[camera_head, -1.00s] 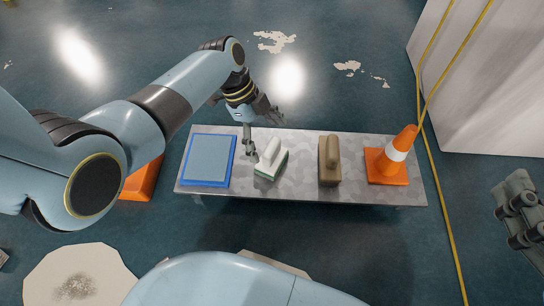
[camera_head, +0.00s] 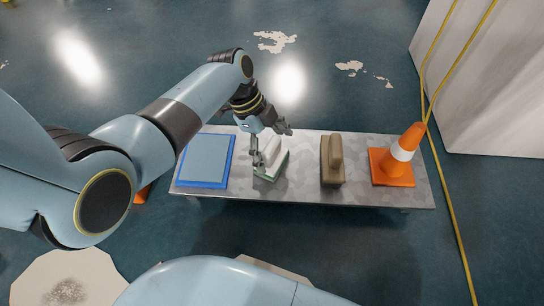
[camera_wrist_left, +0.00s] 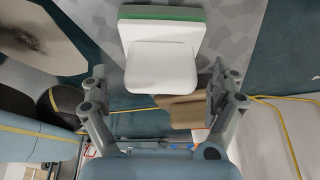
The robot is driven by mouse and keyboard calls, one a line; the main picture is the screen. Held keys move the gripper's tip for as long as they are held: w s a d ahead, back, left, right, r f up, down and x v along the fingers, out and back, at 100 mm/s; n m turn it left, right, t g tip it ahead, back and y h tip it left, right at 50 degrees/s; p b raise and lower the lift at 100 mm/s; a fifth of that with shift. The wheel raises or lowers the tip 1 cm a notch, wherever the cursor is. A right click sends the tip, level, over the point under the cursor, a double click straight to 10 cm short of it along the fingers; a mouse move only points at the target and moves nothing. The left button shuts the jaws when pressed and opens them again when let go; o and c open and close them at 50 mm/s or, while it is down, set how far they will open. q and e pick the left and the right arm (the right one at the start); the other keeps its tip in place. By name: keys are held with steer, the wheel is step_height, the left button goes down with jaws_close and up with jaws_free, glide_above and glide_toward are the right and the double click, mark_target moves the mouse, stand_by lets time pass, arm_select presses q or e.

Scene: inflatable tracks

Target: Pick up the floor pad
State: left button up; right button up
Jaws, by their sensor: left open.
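The floor pad (camera_head: 274,160), a white block with an upright white handle and a green underside, lies on a grey metal bench (camera_head: 305,165). In the left wrist view the pad (camera_wrist_left: 162,60) is at the top centre with its green edge uppermost. My left gripper (camera_head: 272,145) is open above the pad and partly hides it. In the left wrist view its two fingers (camera_wrist_left: 158,85) stand on either side of the white handle, with a gap on both sides. My right gripper is not in view.
A blue tray-like panel (camera_head: 205,160) lies left of the pad. A tan block with a handle (camera_head: 332,160) and an orange cone (camera_head: 396,165) stand to the right. A yellow hose (camera_head: 447,190) runs past the bench's right end.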

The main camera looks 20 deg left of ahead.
arm_select(q)
steer(key=shift+c, duration=1.3)
steer(key=c, duration=1.1)
steer(key=shift+o, duration=0.2)
steer(key=shift+r, duration=0.15)
